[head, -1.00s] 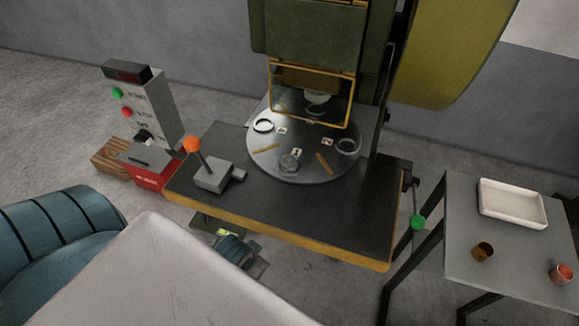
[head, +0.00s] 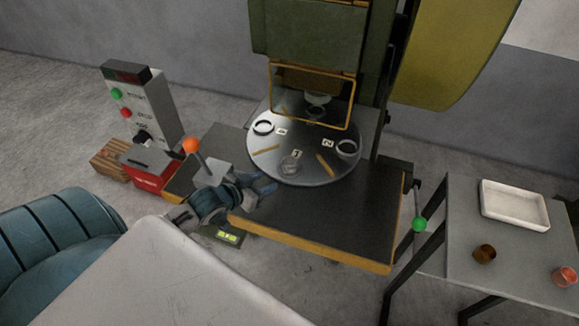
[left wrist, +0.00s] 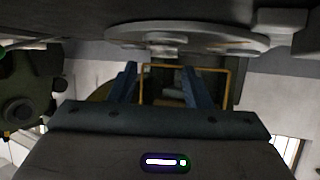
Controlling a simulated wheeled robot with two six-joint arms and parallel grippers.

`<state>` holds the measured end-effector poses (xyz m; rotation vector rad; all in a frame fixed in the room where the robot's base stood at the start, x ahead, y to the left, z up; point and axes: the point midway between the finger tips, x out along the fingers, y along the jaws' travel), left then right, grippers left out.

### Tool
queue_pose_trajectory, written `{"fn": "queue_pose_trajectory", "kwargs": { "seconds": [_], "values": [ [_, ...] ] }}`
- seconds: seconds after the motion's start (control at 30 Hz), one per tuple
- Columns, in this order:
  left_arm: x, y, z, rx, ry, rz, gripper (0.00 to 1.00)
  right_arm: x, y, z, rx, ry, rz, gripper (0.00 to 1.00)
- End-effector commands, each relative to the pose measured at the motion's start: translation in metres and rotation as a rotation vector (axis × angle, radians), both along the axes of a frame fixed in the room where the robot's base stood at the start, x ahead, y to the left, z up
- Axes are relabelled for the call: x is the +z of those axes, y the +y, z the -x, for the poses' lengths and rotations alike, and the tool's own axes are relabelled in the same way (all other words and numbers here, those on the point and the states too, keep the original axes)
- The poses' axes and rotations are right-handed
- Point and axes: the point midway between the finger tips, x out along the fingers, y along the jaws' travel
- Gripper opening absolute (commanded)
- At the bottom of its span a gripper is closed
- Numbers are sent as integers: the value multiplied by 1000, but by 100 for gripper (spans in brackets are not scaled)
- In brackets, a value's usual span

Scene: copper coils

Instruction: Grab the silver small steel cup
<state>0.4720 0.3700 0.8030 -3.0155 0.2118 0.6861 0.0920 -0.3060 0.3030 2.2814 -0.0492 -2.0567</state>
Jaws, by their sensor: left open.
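Several small ring-like cups sit on the round turntable (head: 270,165) of the press. A grey, silvery one (head: 291,164) is at the front by the mark 1. A pale-rimmed one (head: 263,128) is at the left and another (head: 347,148) at the right. I cannot tell surely which is the small steel cup. My left gripper (head: 266,186) is open and empty at the press table's front left, short of the turntable. Its blue fingers (left wrist: 158,92) stand apart in the left wrist view, with the turntable's underside edge above them. My right gripper is not in view.
A lever with an orange knob (head: 191,146) stands just behind my left arm. A yellow-framed guard (head: 352,98) hangs over the turntable's back. The side table (head: 460,225) holds a white tray (head: 514,204), a brass cup (head: 484,254) and a copper cup (head: 565,277).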

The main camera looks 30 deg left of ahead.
Motion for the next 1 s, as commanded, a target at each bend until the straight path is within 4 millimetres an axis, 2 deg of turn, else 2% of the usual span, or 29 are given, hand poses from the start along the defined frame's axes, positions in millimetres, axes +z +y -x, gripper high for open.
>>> {"fn": "queue_pose_trajectory", "kwargs": {
  "seconds": [0.13, 0.33, 0.5, 0.67, 1.0],
  "values": [
    [6, 9, -13, -8, -51, 18, 44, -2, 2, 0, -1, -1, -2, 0],
    [-5, 4, -39, -7, -58, 25, 44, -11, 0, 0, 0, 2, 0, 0],
    [-12, 2, -57, -8, -55, 21, 44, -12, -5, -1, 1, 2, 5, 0],
    [-15, 1, -65, -8, -54, 22, 44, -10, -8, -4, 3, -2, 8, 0],
    [-33, -4, -105, -8, -53, 22, 44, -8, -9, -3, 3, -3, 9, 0]
  ]
}}
